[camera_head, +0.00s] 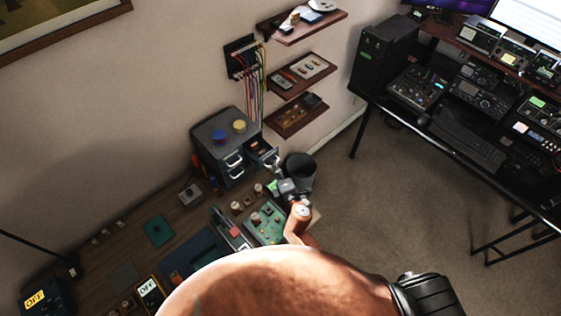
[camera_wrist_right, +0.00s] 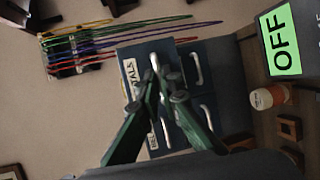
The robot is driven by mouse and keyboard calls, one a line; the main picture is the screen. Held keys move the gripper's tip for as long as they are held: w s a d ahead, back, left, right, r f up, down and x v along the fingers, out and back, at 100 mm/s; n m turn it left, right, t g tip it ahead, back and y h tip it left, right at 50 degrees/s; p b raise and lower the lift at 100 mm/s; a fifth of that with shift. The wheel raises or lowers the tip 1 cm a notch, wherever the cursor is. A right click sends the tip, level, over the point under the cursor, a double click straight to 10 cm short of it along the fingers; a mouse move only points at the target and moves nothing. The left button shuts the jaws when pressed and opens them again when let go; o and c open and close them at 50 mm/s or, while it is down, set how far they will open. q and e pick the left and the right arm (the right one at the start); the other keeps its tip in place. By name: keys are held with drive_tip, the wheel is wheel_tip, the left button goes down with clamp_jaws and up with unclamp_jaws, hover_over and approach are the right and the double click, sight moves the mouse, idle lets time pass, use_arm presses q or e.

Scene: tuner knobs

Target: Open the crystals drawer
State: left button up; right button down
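The grey drawer cabinet (camera_head: 212,131) stands on the bench against the wall. Its upper right drawer (camera_head: 262,152) is pulled out, with its inside showing. In the right wrist view this drawer's label (camera_wrist_right: 130,78) ends in "ALS"; the rest is hidden. My right gripper (camera_head: 276,169) is at the front of this drawer. In the wrist view its fingertips (camera_wrist_right: 166,82) come close together at the drawer's pale handle (camera_wrist_right: 155,61), partly covering it, and look shut on it. My left gripper is not in view.
Blue and yellow round pieces (camera_head: 230,131) lie on the cabinet. Coloured cables (camera_head: 250,82) hang behind it, beside wall shelves (camera_head: 300,75). A green circuit board (camera_head: 266,222) and small parts lie in front. A black bin-like object (camera_head: 298,166) is close beside the gripper.

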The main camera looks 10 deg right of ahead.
drive_tip(key=c, duration=2.4)
unclamp_jaws()
drive_tip(key=shift+o, duration=1.2)
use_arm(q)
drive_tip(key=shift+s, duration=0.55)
use_arm(e)
drive_tip(key=v, duration=1.2)
